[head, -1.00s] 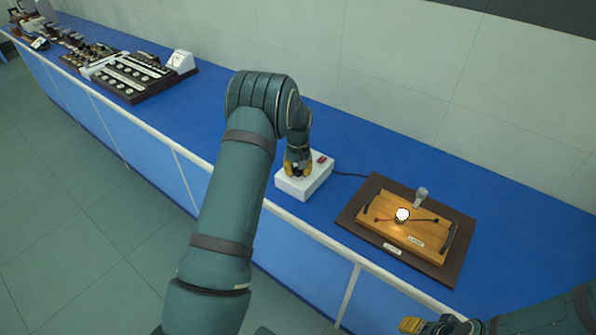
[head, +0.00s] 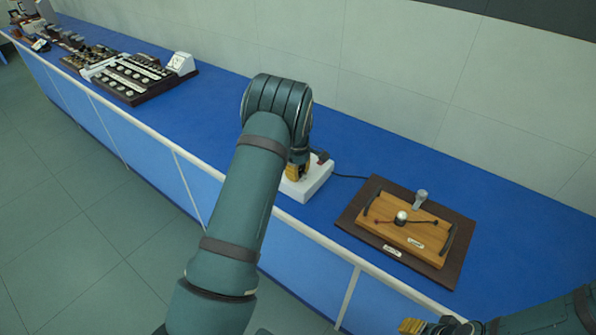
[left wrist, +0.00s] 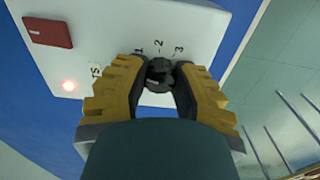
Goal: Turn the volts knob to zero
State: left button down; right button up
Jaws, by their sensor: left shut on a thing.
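The white supply box (head: 318,180) stands on the blue bench. My left gripper (head: 294,172) is over it, pointing down. In the left wrist view the dark volts knob (left wrist: 160,76) is between the yellow fingers of my left gripper (left wrist: 158,68), which are shut on it. The numbers 1, 2 and 3 show beside the knob; the rest of the scale and the label are mostly hidden. My right gripper (head: 424,326) shows in part at the bottom of the head view, away from the box; its jaws are unclear.
A cable (head: 349,177) runs to a wooden lamp board (head: 385,232) with an unlit bulb (head: 401,217). Other instruments (head: 130,78) stand far left.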

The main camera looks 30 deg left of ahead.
pick_arm(q)
jog(key=shift+n, duration=1.2)
jog(key=c, duration=0.7)
grip_release()
jog(key=shift+d, duration=0.1)
notch_tip(320, 180, up, 12)
jog(key=shift+s, duration=0.1)
